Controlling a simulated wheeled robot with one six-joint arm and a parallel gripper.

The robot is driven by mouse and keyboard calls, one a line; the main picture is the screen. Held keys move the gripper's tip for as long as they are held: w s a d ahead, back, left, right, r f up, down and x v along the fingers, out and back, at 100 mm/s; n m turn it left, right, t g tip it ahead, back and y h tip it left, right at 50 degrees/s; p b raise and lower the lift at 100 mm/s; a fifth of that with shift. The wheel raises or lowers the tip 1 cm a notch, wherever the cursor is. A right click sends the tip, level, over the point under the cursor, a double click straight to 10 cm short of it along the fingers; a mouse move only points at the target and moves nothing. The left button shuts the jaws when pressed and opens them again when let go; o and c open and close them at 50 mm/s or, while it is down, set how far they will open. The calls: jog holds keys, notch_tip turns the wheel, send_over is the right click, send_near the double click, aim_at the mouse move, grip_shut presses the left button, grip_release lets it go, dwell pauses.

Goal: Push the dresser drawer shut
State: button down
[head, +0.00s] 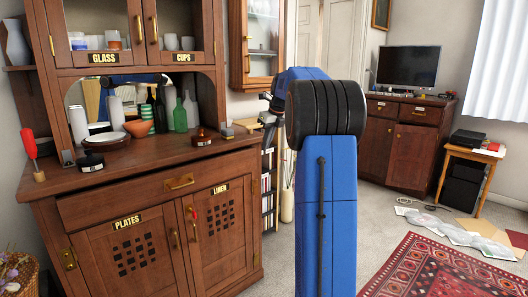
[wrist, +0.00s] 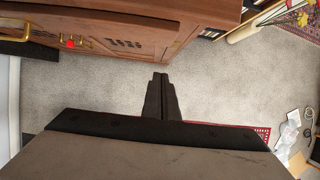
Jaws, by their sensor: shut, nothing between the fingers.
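The wooden dresser (head: 120,250) stands at the left in the head view. Its wide drawer (head: 130,195), with a brass handle (head: 180,182), lies just under the worktop, above doors labelled PLATES and LINEN. In the wrist view the dresser front (wrist: 150,42) runs along the top. My gripper (wrist: 160,78) is shut and empty over the carpet, apart from the dresser front. In the head view my blue arm hides the gripper's fingers.
Bottles (head: 180,117), a red bowl (head: 138,128) and plates stand on the dresser worktop. A narrow bookshelf (head: 268,190) stands beside it. A patterned rug (head: 435,272) and scattered papers (head: 460,235) lie at the right. Carpet before the dresser is clear.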

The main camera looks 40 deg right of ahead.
jog(key=s+d+f+t+h, duration=0.15)
jog(key=d+f+h, duration=0.3)
jog(key=d, duration=0.55)
jog(key=n+t+y, duration=0.5)
jog(key=n+t, duration=0.7)
jog(key=n, duration=0.6)
send_near(239, 166)
jog(key=w, duration=0.6)
jog(key=shift+w+a, duration=0.15)
jog(key=shift+w, duration=0.05)
